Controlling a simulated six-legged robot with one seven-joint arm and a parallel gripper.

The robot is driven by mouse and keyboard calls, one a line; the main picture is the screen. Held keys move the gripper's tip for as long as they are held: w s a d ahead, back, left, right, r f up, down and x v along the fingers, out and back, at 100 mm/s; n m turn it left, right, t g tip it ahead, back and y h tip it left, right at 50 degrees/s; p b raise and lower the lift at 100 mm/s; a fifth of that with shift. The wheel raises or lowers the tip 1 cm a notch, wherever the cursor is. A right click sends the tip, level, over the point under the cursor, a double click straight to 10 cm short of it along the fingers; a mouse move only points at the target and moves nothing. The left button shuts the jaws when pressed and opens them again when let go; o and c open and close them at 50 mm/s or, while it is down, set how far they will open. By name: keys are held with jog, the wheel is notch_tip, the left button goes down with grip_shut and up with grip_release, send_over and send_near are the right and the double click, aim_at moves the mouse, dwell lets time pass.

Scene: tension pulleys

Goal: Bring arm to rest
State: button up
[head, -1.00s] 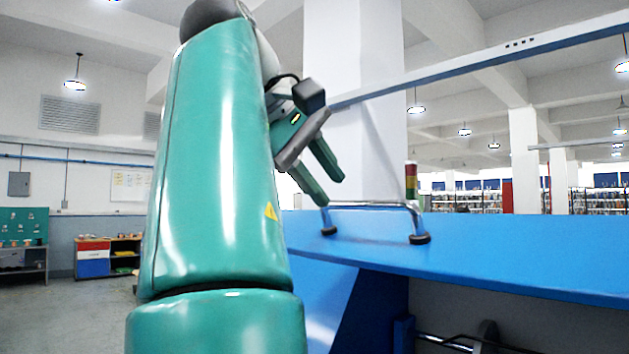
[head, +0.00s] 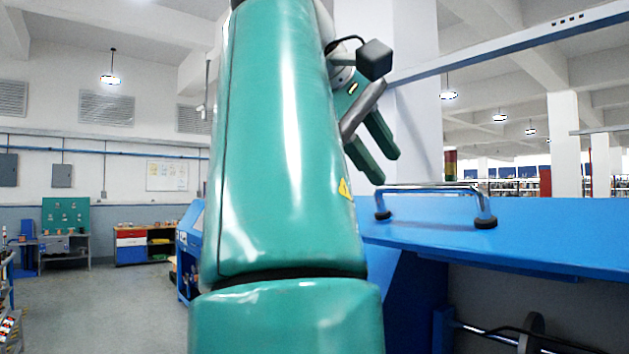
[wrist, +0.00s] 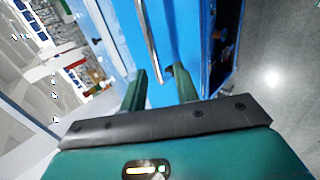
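My arm is a thick green link that fills the middle of the head view, bent with its far end behind the upper link. My gripper (head: 386,168) is to its right, pointing down and right, with its two green fingers apart. A chrome handle (head: 435,188) stands on the blue machine top (head: 540,228), below and right of the fingertips in the head view. The handle also shows beyond the fingertips in the wrist view (wrist: 148,38). I see no contact with it.
A red-and-green signal light (head: 450,164) stands behind the handle. A white pillar (head: 408,90) rises behind my gripper, and a grey-blue beam (head: 490,45) crosses the upper right.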

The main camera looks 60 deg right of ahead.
jog(key=w+d+f+n+t, duration=0.2)
jog(key=w+f+n+t, duration=0.15)
jog(key=w+f, duration=0.45)
jog(key=w+a+f+n+t+y, duration=0.2)
jog(key=w+a+f+t, duration=0.45)
jog(key=w+f, duration=0.65)
jog(key=a+f+y, duration=0.3)
jog(key=a+f, duration=0.9)
jog(key=f, duration=0.3)
jog(key=a+f+y, duration=0.3)
jog(key=a+f, duration=1)
jog(key=f, duration=0.2)
jog(key=shift+w+f, duration=0.15)
jog(key=shift+f, duration=0.1)
jog(key=shift+d+m, duration=0.2)
jog(key=shift+m, duration=0.05)
